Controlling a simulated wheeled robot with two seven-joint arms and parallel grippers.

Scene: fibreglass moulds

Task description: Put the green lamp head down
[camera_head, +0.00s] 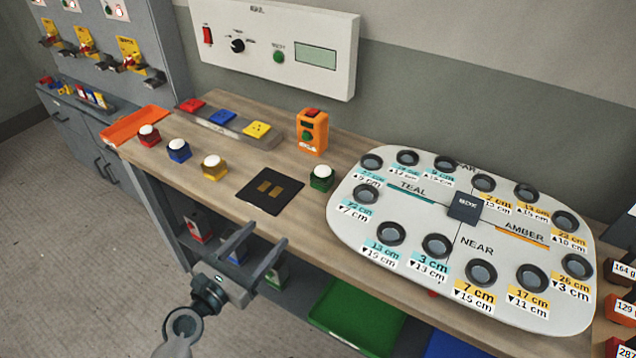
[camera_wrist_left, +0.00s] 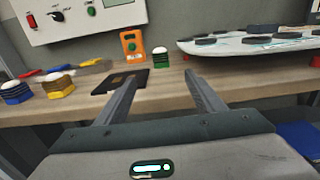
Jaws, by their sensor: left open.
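The green lamp head (camera_head: 321,178), a green base with a white dome, stands upright on the wooden bench between the black pad and the white board. It also shows in the left wrist view (camera_wrist_left: 160,58), beyond my fingers. My left gripper (camera_head: 257,251) is open and empty, in front of the bench's near edge and apart from the lamp head. Its two fingers (camera_wrist_left: 158,85) point toward the bench in the left wrist view. My right gripper is not in view.
A black pad (camera_head: 269,191) lies left of the green lamp head. An orange device (camera_head: 312,132) stands behind it. The large white board (camera_head: 460,240) fills the bench's right side. Red (camera_head: 149,136), blue (camera_head: 179,151) and yellow (camera_head: 214,167) lamp heads stand left. Below are a green tray (camera_head: 357,318) and shelf items.

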